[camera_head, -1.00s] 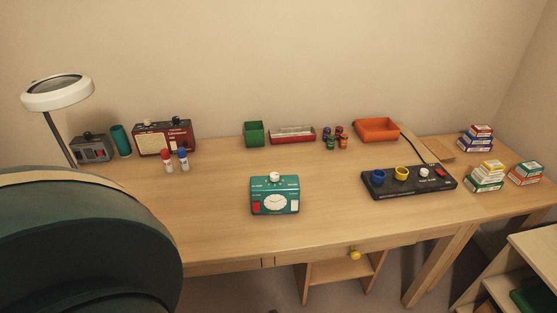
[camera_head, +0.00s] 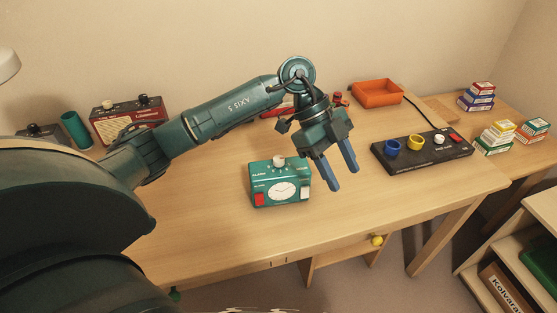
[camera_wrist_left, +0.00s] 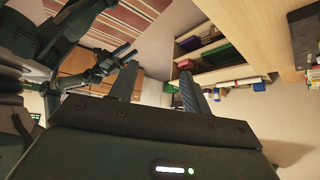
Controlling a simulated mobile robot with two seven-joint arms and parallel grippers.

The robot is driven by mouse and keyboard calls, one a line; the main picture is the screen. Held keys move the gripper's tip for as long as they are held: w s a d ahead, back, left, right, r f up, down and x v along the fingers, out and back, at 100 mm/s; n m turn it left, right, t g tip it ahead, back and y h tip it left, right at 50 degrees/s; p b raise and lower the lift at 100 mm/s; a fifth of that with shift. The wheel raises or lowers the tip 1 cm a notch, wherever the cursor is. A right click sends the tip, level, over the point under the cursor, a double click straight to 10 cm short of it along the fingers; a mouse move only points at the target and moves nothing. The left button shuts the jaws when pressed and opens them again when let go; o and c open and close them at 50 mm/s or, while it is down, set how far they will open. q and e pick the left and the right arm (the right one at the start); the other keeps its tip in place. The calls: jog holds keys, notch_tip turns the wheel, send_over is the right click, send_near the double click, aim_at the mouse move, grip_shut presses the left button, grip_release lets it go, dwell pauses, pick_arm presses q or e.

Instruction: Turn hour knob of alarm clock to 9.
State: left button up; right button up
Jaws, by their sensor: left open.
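The teal alarm clock (camera_head: 262,179) stands on the desk with a white dial (camera_head: 284,192) on its front. A white knob (camera_head: 279,161) sits on its top, and red and white patches flank the dial. My left gripper (camera_head: 342,179) is open and empty, its blue fingers pointing down just right of the clock and apart from it. In the left wrist view, the two dark fingers (camera_wrist_left: 157,88) are spread with nothing between them. The clock does not show there.
A black panel (camera_head: 423,153) with blue, yellow and white knobs lies right of my left gripper. A red radio (camera_head: 128,118) and a teal cylinder (camera_head: 76,129) stand at the back left. An orange tray (camera_head: 377,93) is behind. The desk before the clock is clear.

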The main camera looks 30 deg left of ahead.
pick_arm(q)
jog(key=w+a+r+n+y, duration=0.1)
jog(key=w+a+n+y, duration=0.15)
jog(key=a, duration=0.45)
jog(key=n+t+y, duration=0.1)
jog(key=n+y, duration=0.3)
jog(key=y, duration=0.1)
send_near(279, 158)
jog(key=f, duration=0.8)
jog(key=shift+s+f, duration=0.2)
jog(key=shift+f, duration=0.15)
jog(key=shift+c, duration=0.5)
jog(key=c, duration=0.9)
